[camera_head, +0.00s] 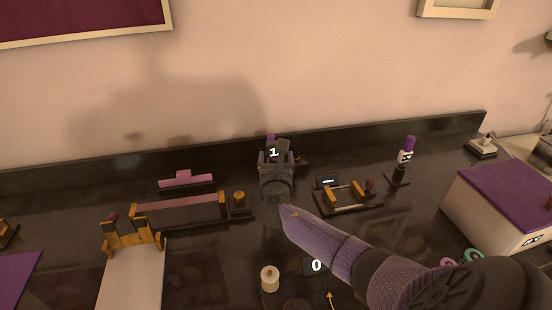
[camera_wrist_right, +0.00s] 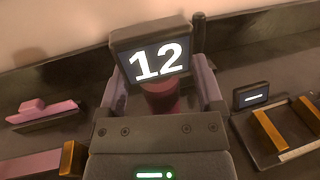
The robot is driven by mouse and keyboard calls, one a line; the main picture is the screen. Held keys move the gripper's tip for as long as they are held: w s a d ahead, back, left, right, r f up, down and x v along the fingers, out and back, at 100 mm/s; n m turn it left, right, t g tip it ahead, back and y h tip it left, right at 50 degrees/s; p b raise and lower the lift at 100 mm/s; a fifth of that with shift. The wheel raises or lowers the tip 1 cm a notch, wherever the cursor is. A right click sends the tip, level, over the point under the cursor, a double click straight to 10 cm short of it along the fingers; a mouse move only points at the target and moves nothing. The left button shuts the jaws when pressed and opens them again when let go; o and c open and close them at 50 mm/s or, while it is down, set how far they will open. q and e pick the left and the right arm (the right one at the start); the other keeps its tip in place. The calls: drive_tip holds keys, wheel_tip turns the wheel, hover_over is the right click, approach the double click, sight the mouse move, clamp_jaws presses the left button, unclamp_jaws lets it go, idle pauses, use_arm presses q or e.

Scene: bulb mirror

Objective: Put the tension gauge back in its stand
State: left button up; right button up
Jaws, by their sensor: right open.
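My right gripper (camera_head: 275,163) is at the back of the bench, near the low back wall. In the right wrist view its two purple-grey fingers (camera_wrist_right: 158,90) stand apart, one on each side of a dark red cylindrical part (camera_wrist_right: 162,99). Above that part is a dark screen reading 12 (camera_wrist_right: 158,60), seemingly the tension gauge. In the head view this screen (camera_head: 273,153) is partly hidden by the gripper, and only a 1 shows. I cannot tell whether the fingers touch the red part, or which item is the gauge's stand. My left gripper is out of view.
Right of the gripper is a dark fixture with orange posts (camera_head: 345,199) and a small screen. A purple-capped bottle (camera_head: 407,151) and a purple-lidded box (camera_head: 503,200) are farther right. A pink bar (camera_head: 182,205) lies left. A spool (camera_head: 269,278) stands in front.

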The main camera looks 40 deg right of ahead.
drive_tip(key=p+v, duration=0.3)
drive_tip(key=v, duration=0.7)
